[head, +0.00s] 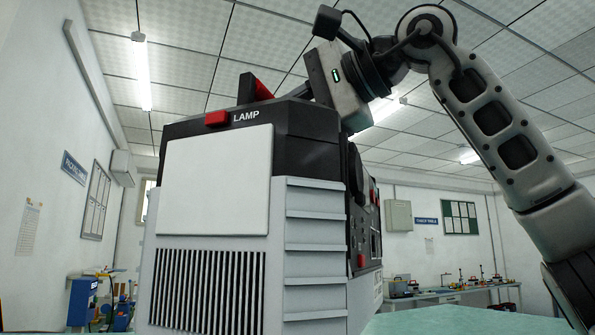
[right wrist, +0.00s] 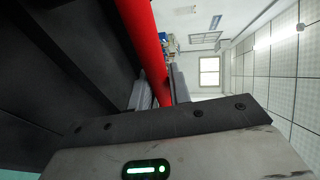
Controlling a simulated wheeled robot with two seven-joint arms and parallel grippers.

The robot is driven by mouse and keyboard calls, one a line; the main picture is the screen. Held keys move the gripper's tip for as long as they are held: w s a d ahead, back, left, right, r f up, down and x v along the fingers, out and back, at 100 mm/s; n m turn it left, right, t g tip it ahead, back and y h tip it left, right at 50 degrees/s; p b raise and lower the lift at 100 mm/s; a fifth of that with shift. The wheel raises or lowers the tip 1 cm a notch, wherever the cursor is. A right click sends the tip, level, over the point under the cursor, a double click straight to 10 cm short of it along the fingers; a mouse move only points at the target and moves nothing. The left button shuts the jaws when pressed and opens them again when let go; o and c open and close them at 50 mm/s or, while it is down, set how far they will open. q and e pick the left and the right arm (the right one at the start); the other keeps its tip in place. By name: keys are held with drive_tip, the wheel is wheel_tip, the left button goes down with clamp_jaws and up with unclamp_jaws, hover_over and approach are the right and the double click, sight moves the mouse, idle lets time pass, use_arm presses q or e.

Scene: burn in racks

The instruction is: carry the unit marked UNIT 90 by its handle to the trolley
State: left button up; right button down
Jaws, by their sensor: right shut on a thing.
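A large grey unit (head: 315,240) with a black top fills the middle of the head view, close to the camera. Its near face has a blank white panel, the word LAMP beside a red block, and dark slots. No UNIT 90 marking is readable. Its red handle (head: 264,90) rises from the top and shows as a red bar in the right wrist view (right wrist: 140,30). My right gripper (head: 306,92) reaches the handle from the right; in the wrist view its fingers (right wrist: 160,90) are shut around the bar. My left gripper is out of view. I cannot identify the trolley.
A pale green surface (head: 440,322) lies low at the right, beside the unit. A bench (head: 455,291) with small equipment stands against the far right wall. Blue equipment (head: 82,300) stands at the far left. The unit hides much of the room behind it.

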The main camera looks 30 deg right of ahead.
drive_tip(key=w+d+f, duration=0.1)
drive_tip(key=w+d, duration=0.1)
drive_tip(key=w+d+f, duration=0.1)
drive_tip(key=w, duration=0.1)
drive_tip(key=w+d+f+p, duration=0.1)
drive_tip(key=w+d, duration=0.1)
drive_tip(key=w, duration=0.1)
drive_tip(key=shift+d+f, duration=0.15)
drive_tip(key=shift+d, duration=0.2)
drive_tip(key=w+f, duration=0.1)
drive_tip(key=d+f, duration=0.1)
drive_tip(key=w+d+f, duration=0.1)
drive_tip(key=f, duration=0.1)
drive_tip(key=shift+w, duration=0.3)
drive_tip(key=shift+w+d+f, duration=0.3)
drive_tip(key=shift+w+f, duration=0.15)
drive_tip(key=shift+f, duration=0.25)
wheel_tip(320, 180, down, 3)
drive_tip(key=shift+f, duration=0.1)
drive_tip(key=shift+w, duration=0.1)
drive_tip(key=c, duration=1.3)
unclamp_jaws()
drive_tip(key=shift+w+f, duration=0.1)
drive_tip(key=shift+f, duration=0.45)
drive_tip(key=shift+r, duration=0.1)
